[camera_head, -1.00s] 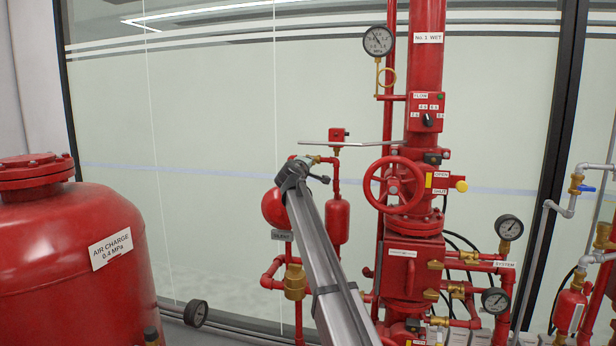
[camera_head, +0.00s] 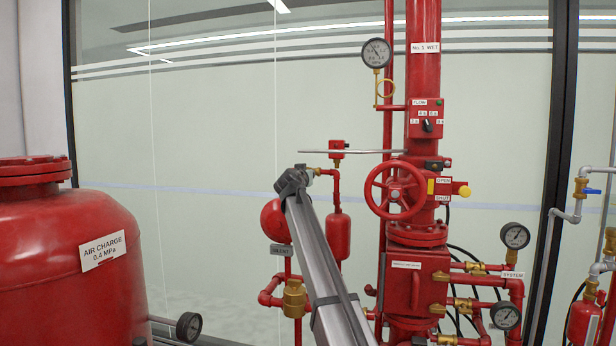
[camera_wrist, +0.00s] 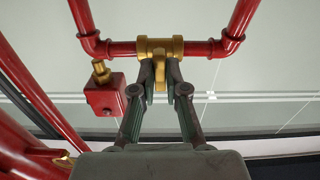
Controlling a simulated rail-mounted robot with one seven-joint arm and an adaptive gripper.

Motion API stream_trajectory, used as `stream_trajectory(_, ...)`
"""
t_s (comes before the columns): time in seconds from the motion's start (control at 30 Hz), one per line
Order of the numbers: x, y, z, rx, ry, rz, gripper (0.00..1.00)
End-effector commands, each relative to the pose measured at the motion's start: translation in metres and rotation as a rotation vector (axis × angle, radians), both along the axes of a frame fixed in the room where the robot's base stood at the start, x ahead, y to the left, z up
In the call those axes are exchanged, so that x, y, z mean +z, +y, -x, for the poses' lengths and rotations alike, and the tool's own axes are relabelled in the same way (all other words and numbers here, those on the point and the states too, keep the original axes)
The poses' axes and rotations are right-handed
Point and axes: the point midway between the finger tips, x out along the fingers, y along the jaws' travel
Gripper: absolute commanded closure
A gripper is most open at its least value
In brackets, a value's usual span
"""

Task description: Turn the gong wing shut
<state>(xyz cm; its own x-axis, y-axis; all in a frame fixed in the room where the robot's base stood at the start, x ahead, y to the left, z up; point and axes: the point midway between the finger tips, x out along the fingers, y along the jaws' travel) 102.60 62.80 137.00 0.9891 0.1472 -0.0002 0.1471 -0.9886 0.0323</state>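The gong wing (camera_wrist: 160,80) is a small brass handle on a brass valve body (camera_wrist: 160,47) set in a horizontal red pipe. It shows in the wrist view, upper middle, and points across the pipe toward my gripper. My gripper (camera_wrist: 160,77) has one dark finger on each side of the wing, close against it, and looks shut on it. In the head view my gripper (camera_head: 293,180) is at the thin red pipework left of the main riser. My own wrist hides the wing there. A red domed body (camera_head: 272,220) hangs just below.
A red box (camera_wrist: 105,95) with a brass fitting sits left of my fingers. The red handwheel (camera_head: 395,190) and main riser (camera_head: 424,70) stand to the right. A red tank (camera_head: 65,260) stands at left. A glass wall (camera_head: 190,130) is behind.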

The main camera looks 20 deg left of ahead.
Motion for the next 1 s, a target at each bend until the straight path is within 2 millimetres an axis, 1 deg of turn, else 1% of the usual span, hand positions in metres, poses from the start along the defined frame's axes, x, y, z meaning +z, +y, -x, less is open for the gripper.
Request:
stream_trajectory(0.03,0.001,0.0,0.0,0.0,-0.002,0.01,0.7)
stream_trajectory(0.07,0.001,0.0,0.0,0.0,-0.003,0.011,0.65)
stream_trajectory(0.33,0.0,0.0,0.0,0.0,-0.003,0.014,0.65)
stream_trajectory(0.47,-0.001,-0.001,0.005,0.001,-0.003,0.015,0.65)
stream_trajectory(0.57,-0.002,-0.002,0.015,0.001,-0.003,0.015,0.65)
stream_trajectory(0.9,-0.002,-0.01,0.06,0.001,-0.003,0.014,0.65)
stream_trajectory(1.0,-0.002,-0.01,0.068,0.001,-0.002,0.015,0.65)
